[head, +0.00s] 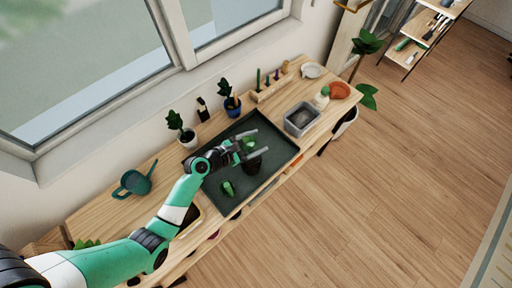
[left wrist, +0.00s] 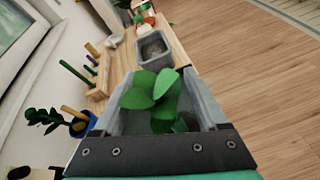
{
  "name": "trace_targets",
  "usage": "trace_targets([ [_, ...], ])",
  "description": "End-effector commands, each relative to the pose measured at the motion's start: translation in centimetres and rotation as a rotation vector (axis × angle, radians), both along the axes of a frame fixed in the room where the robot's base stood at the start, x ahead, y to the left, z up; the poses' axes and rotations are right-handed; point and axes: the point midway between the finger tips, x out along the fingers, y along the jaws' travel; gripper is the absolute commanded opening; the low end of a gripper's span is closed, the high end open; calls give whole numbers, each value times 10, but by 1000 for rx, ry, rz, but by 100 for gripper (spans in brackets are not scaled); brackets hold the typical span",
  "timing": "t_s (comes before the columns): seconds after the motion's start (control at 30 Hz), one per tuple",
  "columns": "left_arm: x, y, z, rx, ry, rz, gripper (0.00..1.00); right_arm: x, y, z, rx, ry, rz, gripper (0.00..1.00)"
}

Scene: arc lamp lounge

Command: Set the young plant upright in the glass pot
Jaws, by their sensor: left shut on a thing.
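The young plant, a few broad green leaves (head: 248,142), is between the fingers of my left gripper (head: 254,146). The gripper is shut on it, over the dark tray. In the left wrist view the leaves (left wrist: 153,92) fill the space between the two grey fingers. A dark, rounded thing (head: 253,164) is just below the gripper; I cannot tell whether it is the plant's root ball or a pot with soil. I cannot pick out the glass pot with certainty. My right gripper is not in view.
The dark tray (head: 213,190) lies on a wooden bench, with a small green plant (head: 228,188) on it. A grey bin (head: 300,119) stands to the right. Two potted plants (head: 229,98) (head: 180,127) stand behind, and a teal watering can (head: 134,183) is at left.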

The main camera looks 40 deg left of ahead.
Motion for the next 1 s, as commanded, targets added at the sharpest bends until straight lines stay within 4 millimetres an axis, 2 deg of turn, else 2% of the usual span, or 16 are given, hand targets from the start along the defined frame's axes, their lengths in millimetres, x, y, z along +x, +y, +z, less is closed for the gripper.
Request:
trace_targets([
  [0.17, 4, 3, -6, -1, -1, 1, 13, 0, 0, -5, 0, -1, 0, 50],
  [0.3, 4, 4, -32, -2, 1, 1, 13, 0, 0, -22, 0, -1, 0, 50],
  [0.37, 4, 4, -38, -2, 1, 1, 13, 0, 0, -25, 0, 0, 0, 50],
  [0.6, 5, 3, -36, -1, -1, 1, 13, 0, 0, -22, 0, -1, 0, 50],
  [0.97, 4, 3, -48, -1, 0, 0, 13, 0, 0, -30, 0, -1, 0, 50],
  [1.0, 4, 3, -47, -1, 1, 1, 81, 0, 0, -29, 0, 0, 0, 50],
])
